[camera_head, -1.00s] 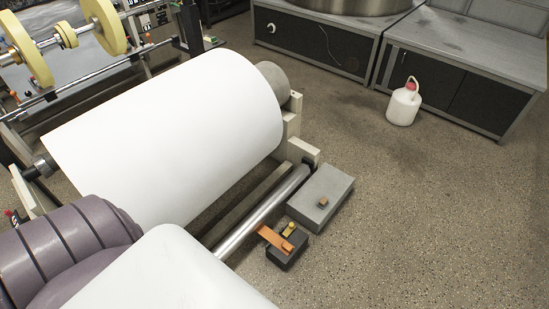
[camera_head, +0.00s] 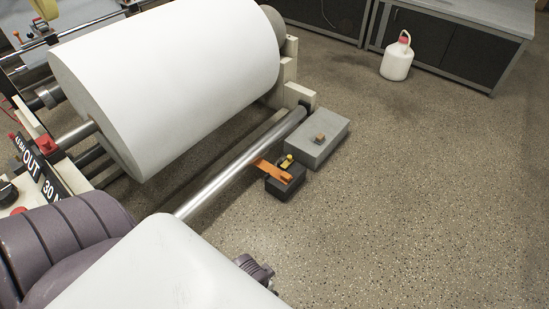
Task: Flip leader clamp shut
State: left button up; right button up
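What looks like the leader clamp is a dark block (camera_head: 286,186) with an orange bar (camera_head: 272,171) and a small yellow piece (camera_head: 287,160) on top. It sits right of centre, beside the silver roller (camera_head: 232,168), with the orange bar reaching toward the roller. I cannot tell whether the clamp is open or shut. A large white and purple-grey arm of mine fills the lower left, with a ridged joint showing below the clamp. Neither of my grippers is in view, and no part of me is seen touching the clamp.
A large white paper roll (camera_head: 175,85) is mounted behind the roller. A white jug (camera_head: 396,62) stands near dark cabinets (camera_head: 458,50). The speckled floor (camera_head: 430,200) at right is clear.

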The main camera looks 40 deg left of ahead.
aim_at(289, 160)
jog(key=i+j+z, duration=0.1)
jog(key=j, duration=0.25)
jog(key=i+j+z, duration=0.1)
jog(key=j, duration=0.25)
jog(key=i+j+z, duration=0.1)
jog(key=i+j, duration=0.15)
jog(key=j, duration=0.15)
jog(key=i+j+z, duration=0.1)
jog(key=j, duration=0.3)
jog(key=i+j+z, duration=0.1)
jog(key=j, duration=0.3)
